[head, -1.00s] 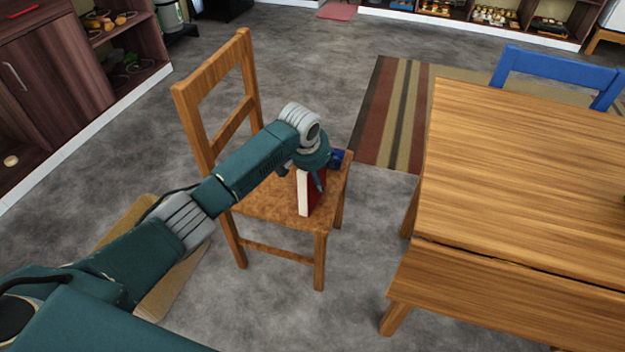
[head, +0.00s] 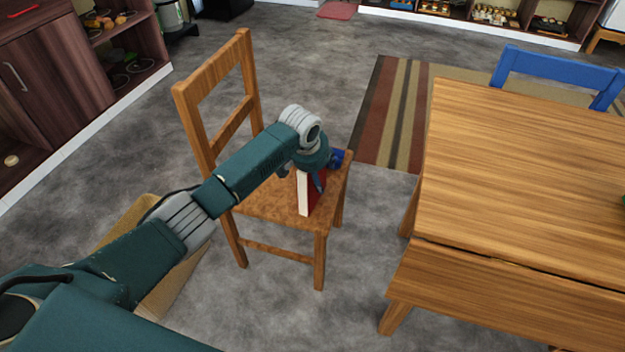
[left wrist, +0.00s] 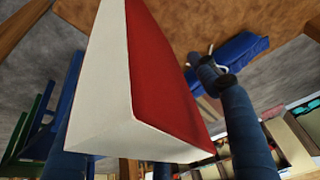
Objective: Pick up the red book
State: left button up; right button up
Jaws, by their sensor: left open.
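The red book (head: 318,200), with white page edges, stands upright on the seat of a wooden chair (head: 262,203). My left gripper (head: 306,180) is at the top of the book, fingers pointing down, partly hidden by its own wrist. In the left wrist view the book (left wrist: 165,85) fills the middle, its red cover and white page edges showing. The open left fingers (left wrist: 140,75) are on either side of it, with a visible gap on the right. Contact on the left cannot be told. My right gripper is not in view.
A small blue object (head: 338,157) lies on the seat behind the gripper; it also shows in the left wrist view (left wrist: 238,50). The chair's backrest (head: 215,95) rises at left. A wooden table (head: 530,180) stands at right. Grey floor separates chair and table.

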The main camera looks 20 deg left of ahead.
pick_arm(q)
grip_shut()
dwell(0.3)
dwell(0.3)
